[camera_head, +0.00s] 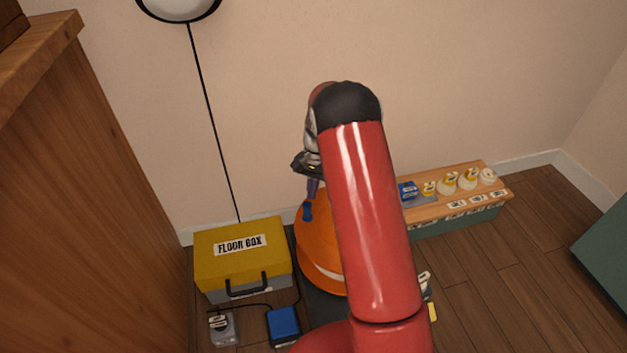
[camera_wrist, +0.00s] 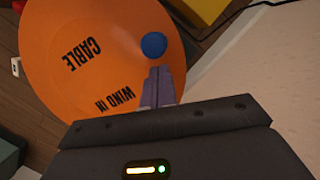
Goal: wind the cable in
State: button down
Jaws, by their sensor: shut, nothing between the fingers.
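The orange cable reel (camera_head: 319,254) stands on the floor in the middle of the head view, partly hidden behind my red arm. In the wrist view its orange face (camera_wrist: 62,60) carries the words CABLE and WIND IN. A round blue knob (camera_wrist: 154,45) sits near the right edge of that face, and it also shows in the head view (camera_head: 308,212). My gripper (camera_wrist: 157,72) is shut and empty. Its fingertips are just short of the knob in the wrist view; I cannot tell whether they touch it.
A yellow floor box (camera_head: 243,262) stands left of the reel. A blue block (camera_head: 284,326) and a small grey box (camera_head: 222,328) lie in front of it. A wooden-topped bench (camera_head: 455,205) with small items stands at right. A wooden cabinet (camera_head: 100,200) fills the left; the wall is close behind.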

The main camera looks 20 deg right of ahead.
jog(key=shift+x, duration=1.3)
jog(key=shift+s+a+n, duration=0.25)
jog(key=shift+n, duration=0.05)
